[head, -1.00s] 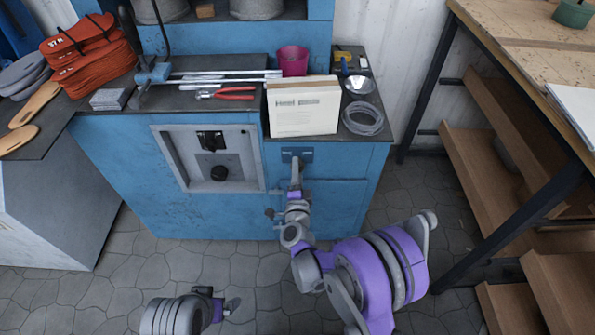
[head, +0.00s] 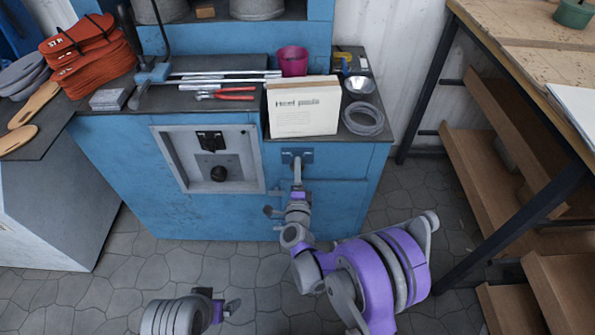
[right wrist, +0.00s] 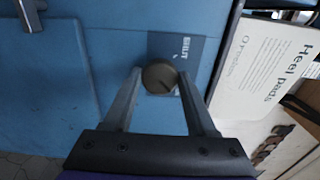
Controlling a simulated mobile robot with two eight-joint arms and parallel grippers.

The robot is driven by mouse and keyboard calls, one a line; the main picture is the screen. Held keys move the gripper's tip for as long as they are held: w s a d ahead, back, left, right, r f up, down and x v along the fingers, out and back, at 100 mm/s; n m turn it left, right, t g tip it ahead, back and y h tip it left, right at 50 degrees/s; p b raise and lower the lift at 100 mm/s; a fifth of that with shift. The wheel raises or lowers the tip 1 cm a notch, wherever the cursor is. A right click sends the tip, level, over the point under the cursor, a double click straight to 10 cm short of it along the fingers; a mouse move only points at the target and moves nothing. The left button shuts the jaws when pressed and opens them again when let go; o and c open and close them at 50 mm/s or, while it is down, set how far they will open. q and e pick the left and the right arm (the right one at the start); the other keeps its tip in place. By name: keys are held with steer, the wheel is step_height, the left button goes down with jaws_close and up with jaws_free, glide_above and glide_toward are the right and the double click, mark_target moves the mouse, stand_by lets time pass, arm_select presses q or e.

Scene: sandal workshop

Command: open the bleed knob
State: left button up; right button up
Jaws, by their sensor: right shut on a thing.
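The bleed knob (right wrist: 159,77) is a round, dark grey-brown knob with a line across its face. It sits by a dark blue label plate (right wrist: 190,46) with white lettering on the blue cabinet front. My right gripper (right wrist: 158,79) is shut on the knob, one finger on each side of it. In the head view the right gripper (head: 297,166) reaches the plate below the cabinet top and hides the knob. My left gripper (head: 224,308) shows small at the bottom; its finger opening is unclear.
The blue cabinet (head: 130,165) also has a recessed grey panel (head: 175,160) with a black knob (head: 218,173). A white heel pads box (head: 303,107) stands just above the right gripper. A wire coil (head: 363,118) lies beside it. A wooden shelf rack (head: 490,165) stands at right.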

steer(key=o, duration=1.3)
steer(key=shift+o, duration=0.2)
steer(key=s+p, duration=0.1)
steer(key=s, duration=1)
steer(key=shift+w, duration=0.1)
